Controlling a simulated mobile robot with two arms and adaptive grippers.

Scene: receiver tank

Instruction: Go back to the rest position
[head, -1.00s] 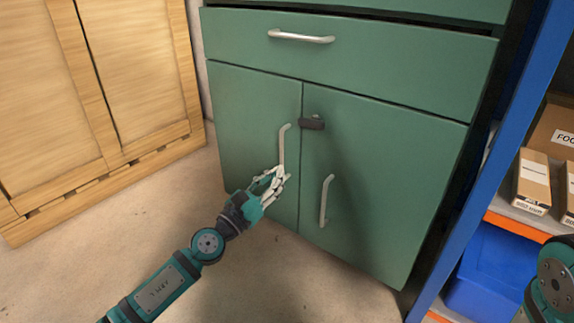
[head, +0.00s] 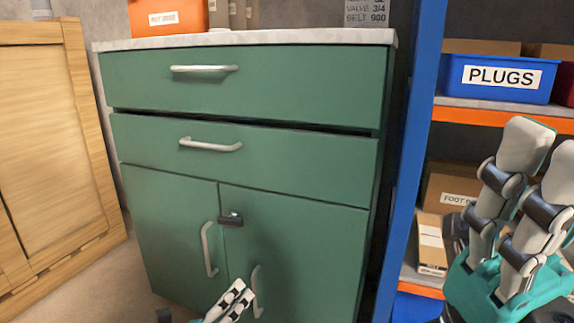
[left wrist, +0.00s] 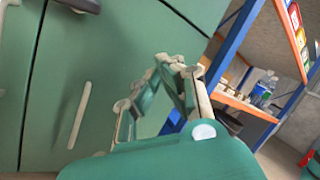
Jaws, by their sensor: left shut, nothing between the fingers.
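My left gripper (head: 236,300) is low in the head view, in front of the green cabinet's (head: 293,169) lower doors. Its fingers are shut and empty. In the left wrist view, the left gripper (left wrist: 178,64) has its fingertips together, with the green cabinet front (left wrist: 60,60) behind. My right gripper (head: 535,160) is large at the right edge of the head view, fingers pointing up, in front of the shelf. Its fingers are seen partly cut off, so whether it is open cannot be told.
A blue post (head: 408,160) and shelf with a PLUGS bin (head: 497,77) stand at right. A wooden cabinet (head: 45,150) stands at left.

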